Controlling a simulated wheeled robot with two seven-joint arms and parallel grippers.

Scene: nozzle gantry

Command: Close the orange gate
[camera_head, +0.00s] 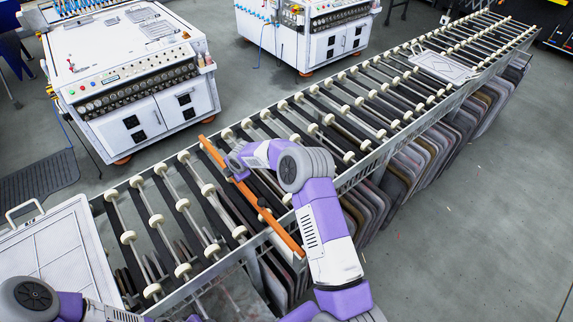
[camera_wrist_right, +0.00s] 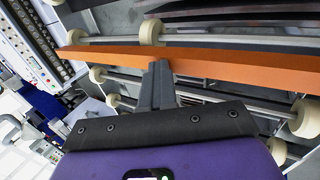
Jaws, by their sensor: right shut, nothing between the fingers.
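The orange gate (camera_head: 280,230) is a long straight bar lying across the roller conveyor, from its far edge to its near edge. In the right wrist view the orange gate (camera_wrist_right: 240,67) spans the picture just beyond my fingertips. My right gripper (camera_head: 231,165) is over the conveyor beside the bar, on its right side. In the wrist view my right gripper (camera_wrist_right: 158,66) has its fingers together with nothing between them. Its tips overlap the bar's edge in the picture; I cannot tell whether they touch. My left gripper is not in view.
The roller conveyor (camera_head: 352,157) runs from lower left to upper right, with panels (camera_head: 415,160) racked below it. A white lidded case (camera_head: 52,262) is at its left end. White machines (camera_head: 138,75) stand behind. Grey floor (camera_head: 480,225) is clear at right.

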